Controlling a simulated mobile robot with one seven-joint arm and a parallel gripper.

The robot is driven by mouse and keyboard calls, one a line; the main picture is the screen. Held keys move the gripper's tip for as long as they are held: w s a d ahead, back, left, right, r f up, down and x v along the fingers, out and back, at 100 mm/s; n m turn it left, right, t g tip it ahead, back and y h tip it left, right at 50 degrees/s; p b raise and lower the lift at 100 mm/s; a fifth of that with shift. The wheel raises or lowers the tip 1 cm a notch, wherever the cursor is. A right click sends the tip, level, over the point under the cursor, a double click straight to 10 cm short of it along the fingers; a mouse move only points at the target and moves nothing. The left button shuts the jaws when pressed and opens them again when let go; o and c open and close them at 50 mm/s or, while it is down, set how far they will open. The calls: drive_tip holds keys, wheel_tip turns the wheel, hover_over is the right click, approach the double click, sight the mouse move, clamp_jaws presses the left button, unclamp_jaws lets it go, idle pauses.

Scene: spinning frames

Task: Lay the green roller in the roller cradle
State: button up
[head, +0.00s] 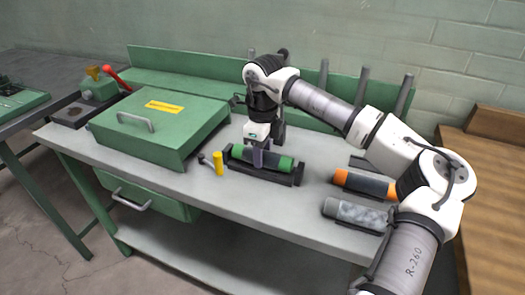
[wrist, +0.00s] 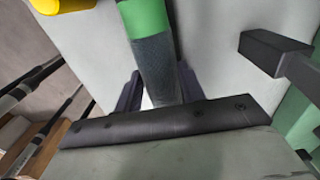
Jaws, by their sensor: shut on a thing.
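The green roller (head: 284,163) has bright green ends and a dark middle. My gripper (head: 259,157) points down and is shut on its middle. The black roller cradle (head: 265,176) is directly below, and the roller lies along it, between its raised ends. I cannot tell whether the roller rests in the cradle or hangs just above it. In the wrist view the roller (wrist: 153,55) runs between the two dark fingers of my gripper (wrist: 158,92), with one green end at the top. Its other end is hidden there.
A yellow cylinder (head: 218,163) stands just left of the cradle. An orange-and-dark roller (head: 364,182) and a grey roller (head: 354,213) lie to the right, near my arm. A green lidded box (head: 160,125) fills the bench's left side. Dark posts (head: 361,90) stand behind.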

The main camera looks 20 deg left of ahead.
drive_tip(key=shift+f, duration=0.25)
idle(0.4)
drive_tip(key=o, duration=1.2)
drive_tip(key=shift+c, duration=0.2)
wheel_tip(320, 180, up, 14)
drive_tip(key=b, duration=0.1)
drive_tip(key=shift+b, duration=0.35)
drive_tip(key=shift+f, duration=0.15)
